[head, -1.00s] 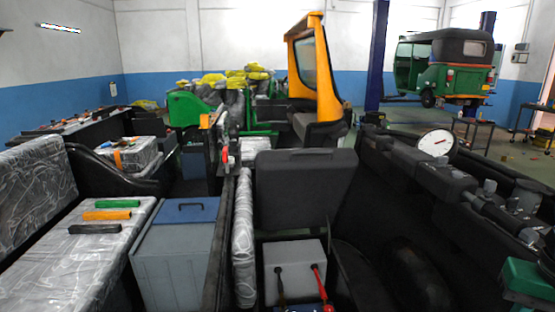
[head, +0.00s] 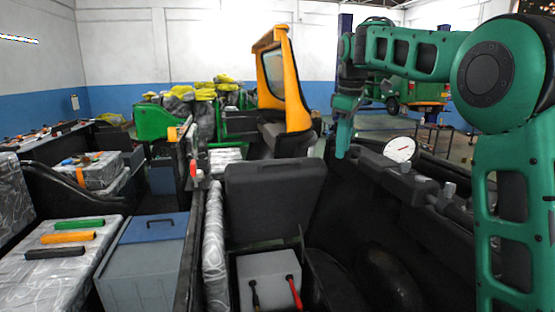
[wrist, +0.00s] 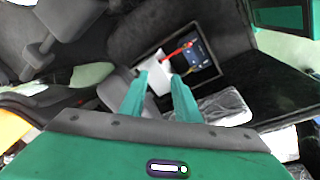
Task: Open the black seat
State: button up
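The black seat (head: 275,200) stands upright like a raised lid in the middle of the head view, behind an open compartment. In that compartment sits a pale grey box (head: 268,275) with a red and a black handle or cable on top. My gripper (head: 342,150) hangs to the right of the seat and above it, apart from it. In the wrist view, the two green fingers of my gripper (wrist: 158,92) are spread with nothing between them. The open compartment with its red-handled contents shows beyond the fingertips.
A grey bin with a blue lid (head: 150,230) and a wrapped seat (head: 70,265) bearing green, orange and black bars stand at left. A round white gauge (head: 400,149) sits at right. A yellow door frame (head: 285,80) rises behind the seat.

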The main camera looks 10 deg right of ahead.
jog(key=w+a+r+n+t, duration=0.1)
jog(key=w+a+n, duration=0.3)
jog(key=w+a, duration=0.3)
jog(key=w+a+r+n, duration=0.2)
jog(key=w+a+n, duration=0.2)
jog(key=a, duration=0.5)
jog(key=x, duration=1)
jog(key=shift+a+f, duration=0.2)
jog(key=shift+f, duration=0.2)
jog(key=shift+w, duration=0.1)
grip_shut()
